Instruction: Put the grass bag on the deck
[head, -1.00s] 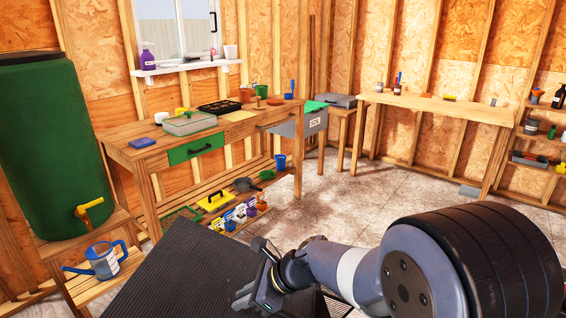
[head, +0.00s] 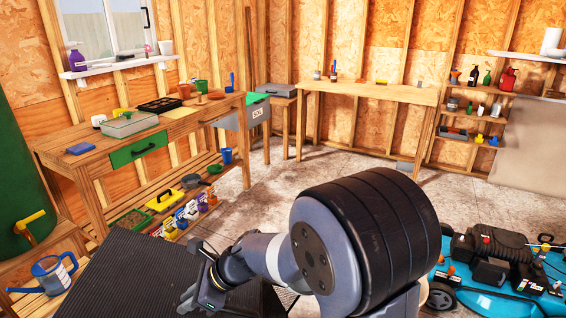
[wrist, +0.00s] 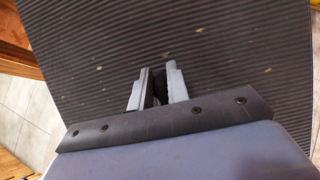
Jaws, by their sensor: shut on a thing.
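The grass bag appears to be the large dark, ribbed thing (head: 140,270) at the lower left of the head view. Its ribbed face, with pale flecks, fills most of the wrist view (wrist: 90,55). My gripper (head: 193,297) is over it. In the wrist view, my gripper's fingers (wrist: 158,85) are shut on a narrow dark part, seemingly its handle. The bag's underside is hidden. A blue mower (head: 490,300) with a black engine is at the lower right of the head view, partly cut off; its blue body may be the deck. It is well apart from my gripper.
A wooden workbench (head: 75,160) with tools and pots stands at the left, behind the bag. A watering can (head: 53,275) is at the far left near a green barrel (head: 20,180). A second bench (head: 365,90) lines the back wall. The tiled floor (head: 330,170) between is clear.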

